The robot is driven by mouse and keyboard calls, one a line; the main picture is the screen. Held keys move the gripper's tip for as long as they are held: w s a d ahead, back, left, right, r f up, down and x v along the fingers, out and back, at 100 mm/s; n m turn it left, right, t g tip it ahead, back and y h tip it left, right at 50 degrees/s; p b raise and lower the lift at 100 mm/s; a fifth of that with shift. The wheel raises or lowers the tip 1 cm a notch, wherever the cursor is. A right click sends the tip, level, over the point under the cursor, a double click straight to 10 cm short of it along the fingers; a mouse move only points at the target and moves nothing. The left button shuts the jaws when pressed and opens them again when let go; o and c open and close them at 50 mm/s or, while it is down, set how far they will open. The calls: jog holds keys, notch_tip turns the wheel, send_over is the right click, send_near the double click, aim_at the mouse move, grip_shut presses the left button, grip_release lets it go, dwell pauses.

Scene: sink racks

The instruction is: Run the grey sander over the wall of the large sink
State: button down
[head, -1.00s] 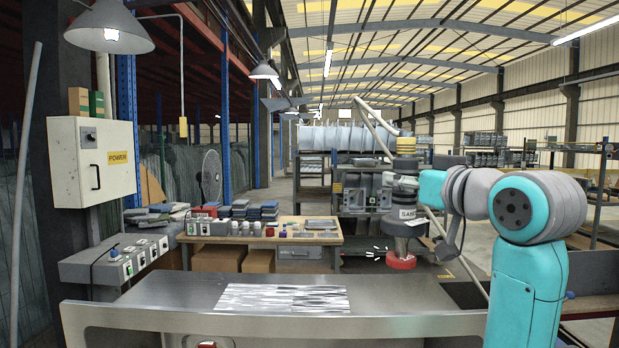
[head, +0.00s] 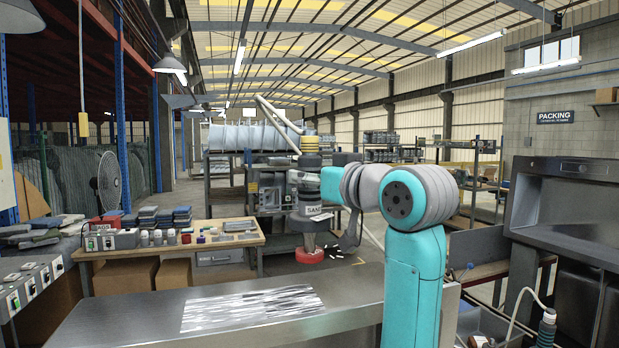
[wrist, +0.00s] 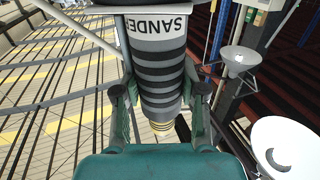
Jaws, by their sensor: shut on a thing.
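The grey sander (head: 311,206) is upright in the head view, with a red pad (head: 310,256) at its lower end and a yellow and black top. My gripper (wrist: 160,92) is shut around its ribbed grey body, one finger on each side in the wrist view. In the head view the gripper is at the sander's right side, partly hidden by my arm. The sander hangs in the air beyond the bench. A large grey metal sink (head: 568,205) stands at the far right, its hollow facing the room, well apart from the sander and cut by the frame edge.
A steel bench (head: 130,315) with a streaked sheet (head: 250,305) lies in front. A wooden-topped table (head: 180,243) with small bottles and blocks stands behind, left. A switch box (head: 25,285) is at the left edge. A hose (head: 517,310) and clutter lie below the sink.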

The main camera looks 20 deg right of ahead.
aim_at(315, 216)
jog(key=shift+f, duration=3.4)
jog(key=shift+a, duration=0.1)
